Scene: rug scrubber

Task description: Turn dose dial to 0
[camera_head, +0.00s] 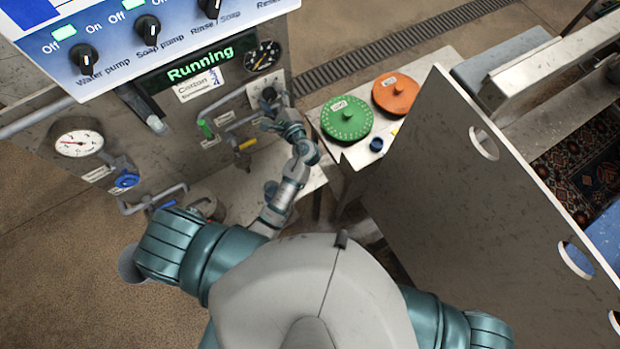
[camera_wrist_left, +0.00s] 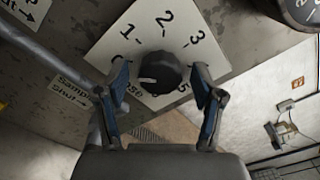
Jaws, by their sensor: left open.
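The dose dial is a round black knob (camera_wrist_left: 160,74) with a white pointer line, on a white plate (camera_wrist_left: 118,52) with black numerals. The pointer aims left in the left wrist view, below the 1. The 2 and 3 are readable at the top; the numeral where the pointer aims is hidden behind a finger. My left gripper (camera_head: 279,105) is at this plate on the machine's right side. Its blue fingers are open, one on each side of the knob; I cannot tell whether they touch it. My right gripper is out of view.
Pipes and small valves (camera_head: 240,145) crowd the panel left of my gripper. A black gauge (camera_head: 263,56) sits above the dial. Green (camera_head: 346,118) and orange (camera_head: 395,93) lids lie on a stand to the right, beside a large grey panel (camera_head: 450,190).

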